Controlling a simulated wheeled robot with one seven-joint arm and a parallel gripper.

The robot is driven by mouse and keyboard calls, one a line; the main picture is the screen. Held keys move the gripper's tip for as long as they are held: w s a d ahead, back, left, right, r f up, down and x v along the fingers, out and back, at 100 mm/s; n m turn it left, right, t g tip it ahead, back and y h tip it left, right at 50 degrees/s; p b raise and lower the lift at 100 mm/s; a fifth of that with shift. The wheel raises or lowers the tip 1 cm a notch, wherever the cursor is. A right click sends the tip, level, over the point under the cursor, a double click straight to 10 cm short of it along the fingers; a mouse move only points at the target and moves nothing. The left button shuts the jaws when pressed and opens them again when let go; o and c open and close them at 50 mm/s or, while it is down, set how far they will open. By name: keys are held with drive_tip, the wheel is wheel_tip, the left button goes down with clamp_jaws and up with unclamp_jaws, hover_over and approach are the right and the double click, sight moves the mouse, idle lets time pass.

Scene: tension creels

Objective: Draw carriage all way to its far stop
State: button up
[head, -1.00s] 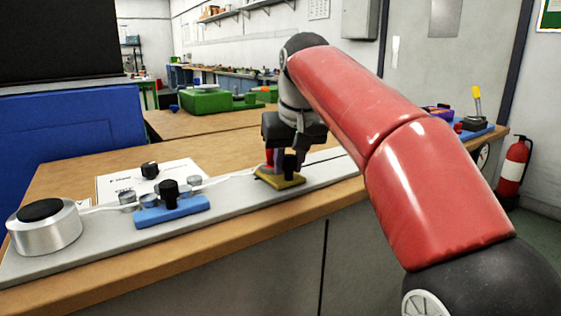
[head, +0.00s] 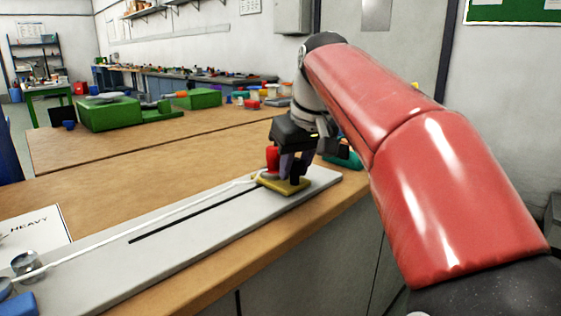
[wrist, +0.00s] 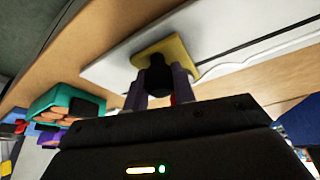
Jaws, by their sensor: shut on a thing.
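The yellow carriage (head: 293,189) sits near the right end of the long grey base plate (head: 105,258). It carries a red post (head: 272,158), and a white cord (head: 150,220) runs from it to the left. My gripper (head: 293,166) is down over the carriage, with its fingers shut on the black knob. The wrist view shows the knob (wrist: 157,77) between the fingers (wrist: 158,88) and the yellow carriage (wrist: 180,50) beyond it. A dark slot (head: 190,215) shows in the plate left of the carriage. The slot's right end is hidden by the carriage.
A blue block (head: 18,304) and a metal peg (head: 27,264) stand at the plate's left, by a card marked HEAVY (head: 30,232). A teal bin (wrist: 65,105) stands past the plate's end. Green equipment (head: 108,113) sits on the bench behind.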

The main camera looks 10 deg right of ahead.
drive_tip(key=shift+w+d+p, duration=0.2)
drive_tip(key=shift+w+d, duration=0.25)
drive_tip(key=shift+d, duration=0.2)
drive_tip(key=shift+w+d+p, duration=0.15)
drive_tip(key=shift+w+d, duration=0.25)
drive_tip(key=shift+d, duration=0.2)
drive_tip(key=o, duration=1)
drive_tip(key=p+v, duration=0.1)
drive_tip(key=v, duration=0.6)
drive_tip(key=shift+s+r+p, duration=0.25)
drive_tip(key=shift+r+p, duration=0.05)
drive_tip(key=shift+r, duration=0.1)
drive_tip(key=shift+s, duration=0.1)
